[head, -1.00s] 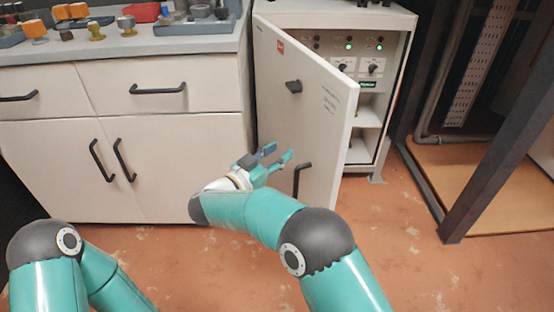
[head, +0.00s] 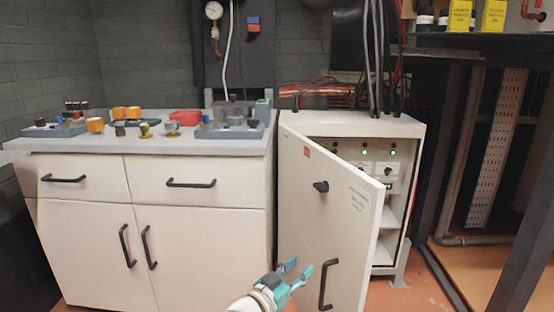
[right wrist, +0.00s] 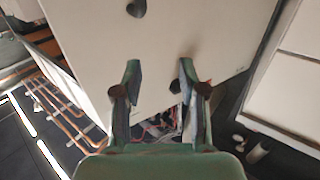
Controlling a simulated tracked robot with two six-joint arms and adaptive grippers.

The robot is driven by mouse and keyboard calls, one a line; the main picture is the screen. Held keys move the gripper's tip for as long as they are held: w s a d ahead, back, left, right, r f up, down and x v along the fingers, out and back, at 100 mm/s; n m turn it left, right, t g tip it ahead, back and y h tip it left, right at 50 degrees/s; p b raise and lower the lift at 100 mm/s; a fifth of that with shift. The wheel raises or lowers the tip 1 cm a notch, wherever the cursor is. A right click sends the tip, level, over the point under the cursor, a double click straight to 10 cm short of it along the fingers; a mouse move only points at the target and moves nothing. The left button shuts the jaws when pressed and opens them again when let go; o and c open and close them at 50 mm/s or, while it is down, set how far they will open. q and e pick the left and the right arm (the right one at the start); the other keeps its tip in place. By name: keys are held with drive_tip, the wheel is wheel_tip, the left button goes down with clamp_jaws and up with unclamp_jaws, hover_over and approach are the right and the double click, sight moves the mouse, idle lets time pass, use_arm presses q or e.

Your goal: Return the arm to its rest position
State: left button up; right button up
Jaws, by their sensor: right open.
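My right gripper (head: 298,273) is in the lower middle of the head view, in front of the half-open white cabinet door (head: 325,220). It is open and holds nothing. In the right wrist view its two fingers (right wrist: 160,88) stand apart, with the pale door panel (right wrist: 190,35) beyond them. The door's black handle (head: 325,284) is just right of the gripper in the head view; I cannot tell whether they touch. My left gripper is out of view.
The white control cabinet (head: 412,180) has green lights and dark knobs inside. A white drawer unit (head: 90,240) stands left, its grey top holding trays and small parts. A dark metal frame (head: 525,220) stands right. Orange floor (head: 415,290) shows in front of the cabinet.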

drive_tip(key=w+d+f+n+y, duration=0.1)
drive_tip(key=d+f+n+y, duration=0.15)
drive_tip(key=f, duration=0.35)
drive_tip(key=d+f+n+y, duration=0.2)
drive_tip(key=f+y, duration=0.2)
drive_tip(key=f, duration=0.3)
drive_tip(key=s+d+f+n+g+y, duration=0.1)
drive_tip(key=s+f+g+y, duration=0.1)
drive_tip(key=s+f, duration=0.3)
drive_tip(key=s+d+f+g+y, duration=0.1)
drive_tip(key=s+d+f+y, duration=0.15)
drive_tip(key=f, duration=0.55)
drive_tip(key=s+f+g+y, duration=0.2)
drive_tip(key=s+f+g, duration=0.1)
drive_tip(key=s, duration=0.7)
drive_tip(key=s+f+g+y, duration=0.1)
drive_tip(key=s+f+g, duration=0.25)
drive_tip(key=s, duration=0.65)
drive_tip(key=s+f+g+y, duration=0.2)
drive_tip(key=s+g, duration=0.2)
drive_tip(key=s, duration=0.6)
wheel_tip(320, 180, up, 37)
drive_tip(key=p, duration=3.7)
drive_tip(key=shift+a, duration=0.35)
